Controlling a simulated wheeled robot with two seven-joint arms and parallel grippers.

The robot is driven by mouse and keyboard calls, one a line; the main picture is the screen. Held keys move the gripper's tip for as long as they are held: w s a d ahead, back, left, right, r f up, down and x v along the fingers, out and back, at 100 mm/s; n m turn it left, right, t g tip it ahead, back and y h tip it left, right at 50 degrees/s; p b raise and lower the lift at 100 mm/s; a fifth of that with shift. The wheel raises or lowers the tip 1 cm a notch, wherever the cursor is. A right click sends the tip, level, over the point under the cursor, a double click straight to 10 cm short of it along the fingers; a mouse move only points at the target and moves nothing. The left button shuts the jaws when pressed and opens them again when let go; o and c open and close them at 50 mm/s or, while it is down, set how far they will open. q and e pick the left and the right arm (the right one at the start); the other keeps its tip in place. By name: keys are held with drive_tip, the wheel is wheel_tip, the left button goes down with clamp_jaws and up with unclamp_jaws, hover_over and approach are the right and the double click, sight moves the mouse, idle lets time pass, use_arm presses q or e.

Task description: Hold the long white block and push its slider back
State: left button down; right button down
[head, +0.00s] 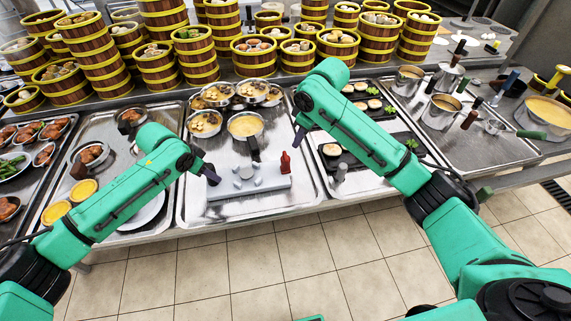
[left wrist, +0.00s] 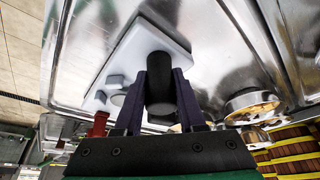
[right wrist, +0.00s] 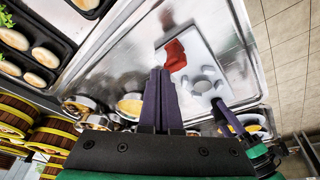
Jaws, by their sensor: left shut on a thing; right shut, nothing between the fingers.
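My left gripper (head: 212,180) is at the block's left end, shut on a dark cylindrical post (left wrist: 160,75) that appears to rise from the block (left wrist: 120,75). My right gripper (head: 298,137) is shut and empty, behind and above the slider. In the right wrist view its closed fingertips (right wrist: 160,72) are close beside the red slider (right wrist: 175,54); whether they touch cannot be told.
A dark-handled pan (head: 245,126) and several bowls of food (head: 205,123) sit behind the block on the same tray (head: 195,205). Trays of food flank it. Bamboo steamer towers (head: 160,65) line the back. The tray's front strip is bare.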

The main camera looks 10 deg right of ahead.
sight(282, 159)
use_arm(q)
drive_tip(key=shift+a+f, duration=0.1)
use_arm(e)
wheel_tip(282, 159, down, 8)
drive_tip(key=shift+f, duration=0.1)
idle(1.9)
drive_tip(key=shift+a, duration=3.1)
drive_tip(key=shift+w+d, duration=0.1)
drive_tip(key=shift+w+v, duration=0.2)
drive_tip(key=shift+v, duration=0.7)
drive_tip(key=shift+w+v, duration=0.2)
drive_tip(key=shift+v, duration=0.65)
drive_tip(key=shift+w+v, duration=0.2)
drive_tip(key=shift+v, duration=0.75)
drive_tip(key=shift+w+v, duration=0.2)
drive_tip(key=shift+v, duration=0.7)
drive_tip(key=shift+d, duration=0.1)
